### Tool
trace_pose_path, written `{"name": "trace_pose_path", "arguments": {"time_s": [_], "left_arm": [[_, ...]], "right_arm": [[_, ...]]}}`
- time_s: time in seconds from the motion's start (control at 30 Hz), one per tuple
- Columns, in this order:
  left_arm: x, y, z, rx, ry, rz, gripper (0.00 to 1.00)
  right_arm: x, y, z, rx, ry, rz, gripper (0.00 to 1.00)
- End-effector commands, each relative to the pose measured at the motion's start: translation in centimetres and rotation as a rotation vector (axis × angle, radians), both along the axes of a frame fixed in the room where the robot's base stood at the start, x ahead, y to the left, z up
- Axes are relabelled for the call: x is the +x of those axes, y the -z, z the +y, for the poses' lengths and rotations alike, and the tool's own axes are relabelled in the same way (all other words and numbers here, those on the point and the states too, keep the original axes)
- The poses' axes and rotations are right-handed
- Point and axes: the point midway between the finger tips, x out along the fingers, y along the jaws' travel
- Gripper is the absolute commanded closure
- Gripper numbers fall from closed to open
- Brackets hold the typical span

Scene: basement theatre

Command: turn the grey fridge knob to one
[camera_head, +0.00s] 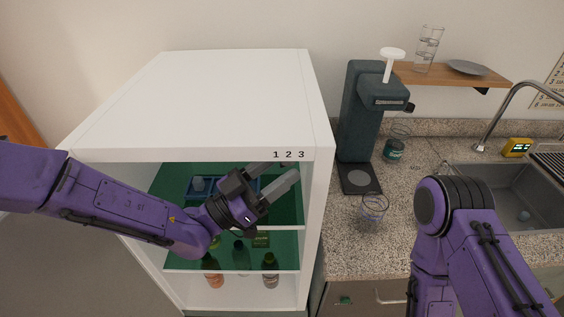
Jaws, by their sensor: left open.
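The white fridge (225,95) stands at the left with its front open. The digits 1 2 3 (289,155) are printed on its upper front edge, near the right corner. My left gripper (281,172) is open, with its two grey fingers pointing up and right just below the digits. I cannot clearly make out the grey knob; the fingers and the dark interior cover the area under the digits. I cannot tell whether the fingers touch anything. My right arm is at the lower right, and its gripper is out of view.
Inside the fridge are a blue tray (181,196) and several bottles, one of them orange (212,275). A dark coffee machine (362,110) stands right of the fridge on the speckled counter (345,240). A glass (373,210) stands near it, with a sink (520,200) farther right.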

Motion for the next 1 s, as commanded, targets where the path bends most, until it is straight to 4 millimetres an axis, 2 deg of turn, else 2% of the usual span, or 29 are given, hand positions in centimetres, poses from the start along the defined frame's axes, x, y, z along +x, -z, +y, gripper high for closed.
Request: {"name": "trace_pose_path", "arguments": {"time_s": [0.1, 0.13, 0.2, 0.3, 0.73, 1.0], "left_arm": [[0.0, 0.0, 0.1, 0.0, -0.002, 0.001, 0.42], [0.0, 0.0, 0.1, 0.0, -0.001, 0.0, 0.49], [0.0, 0.0, 0.1, 0.0, -0.001, 0.0, 0.71], [0.0, 0.1, 0.0, 0.0, 0.0, 0.001, 0.99], [0.1, 0.3, -0.1, 0.001, 0.025, 0.0, 1.0], [0.5, 0.7, 0.0, 0.004, 0.162, -0.004, 1.0]], "right_arm": [[0.0, 0.1, 0.0, 0.001, 0.0, 0.001, 0.57], [0.0, 0.1, 0.0, 0.0, -0.001, 0.001, 0.57], [0.0, 0.1, 0.0, 0.0, -0.001, 0.001, 0.57], [0.0, 0.1, 0.0, 0.0, -0.001, 0.0, 0.57], [0.0, 0.6, 0.0, 0.0, 0.0, 0.0, 0.57], [0.0, 3.2, 0.0, 0.0, 0.0, 0.0, 0.57]]}}
